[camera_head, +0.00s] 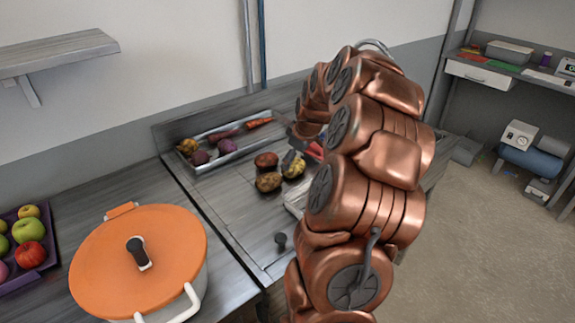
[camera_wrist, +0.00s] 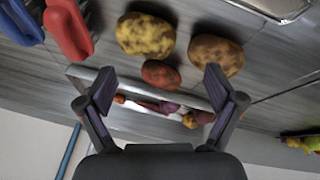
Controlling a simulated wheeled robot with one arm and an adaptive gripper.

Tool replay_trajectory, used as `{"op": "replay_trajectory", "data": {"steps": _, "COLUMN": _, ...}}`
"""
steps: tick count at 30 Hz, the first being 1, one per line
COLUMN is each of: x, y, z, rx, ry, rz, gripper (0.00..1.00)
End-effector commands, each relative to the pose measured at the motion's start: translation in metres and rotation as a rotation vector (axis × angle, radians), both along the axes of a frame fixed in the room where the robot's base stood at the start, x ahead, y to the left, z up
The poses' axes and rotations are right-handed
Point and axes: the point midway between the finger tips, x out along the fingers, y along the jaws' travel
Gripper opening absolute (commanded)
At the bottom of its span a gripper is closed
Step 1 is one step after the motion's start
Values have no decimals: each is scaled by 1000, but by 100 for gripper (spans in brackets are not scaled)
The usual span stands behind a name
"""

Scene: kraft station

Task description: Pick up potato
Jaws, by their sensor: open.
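Two mottled yellow-brown potatoes lie together on the grey worktop, the front one (camera_head: 268,182) and one nearer my arm (camera_head: 295,168). A smaller reddish potato (camera_head: 266,160) lies just behind them. In the wrist view the two yellow-brown potatoes (camera_wrist: 146,34) (camera_wrist: 216,55) are at the top, with the reddish one (camera_wrist: 161,75) between and below them. My gripper (camera_wrist: 159,76) is open, its two fingers spread to either side of the reddish potato in the picture. Nothing is held, and I see no contact. In the head view my copper arm hides most of the gripper.
A metal tray (camera_head: 186,165) behind the potatoes holds carrots, purple vegetables and a yellowish one. Red (camera_wrist: 68,30) and blue (camera_wrist: 20,22) handled things lie beside the potatoes. An orange-lidded pot (camera_head: 170,245) and a purple fruit crate (camera_head: 48,262) stand at left.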

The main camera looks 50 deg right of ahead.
Motion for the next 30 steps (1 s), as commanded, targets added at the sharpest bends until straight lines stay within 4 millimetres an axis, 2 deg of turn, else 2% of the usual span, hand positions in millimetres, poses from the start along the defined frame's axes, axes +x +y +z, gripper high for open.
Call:
{"op": "replay_trajectory", "data": {"steps": 1, "x": -1, "y": -9, "z": -2, "rx": -6, "ry": -3, "rz": -5, "gripper": 92}}
{"op": "replay_trajectory", "data": {"steps": 4, "x": 0, "y": -16, "z": -4, "rx": -17, "ry": -7, "rz": -2, "gripper": 92}}
{"op": "replay_trajectory", "data": {"steps": 13, "x": 11, "y": -16, "z": -24, "rx": -16, "ry": -6, "rz": 4, "gripper": 92}}
{"op": "replay_trajectory", "data": {"steps": 20, "x": 15, "y": -19, "z": -32, "rx": -17, "ry": -6, "rz": 1, "gripper": 92}}
{"op": "replay_trajectory", "data": {"steps": 30, "x": 27, "y": -26, "z": -61, "rx": -16, "ry": -6, "rz": -2, "gripper": 92}}
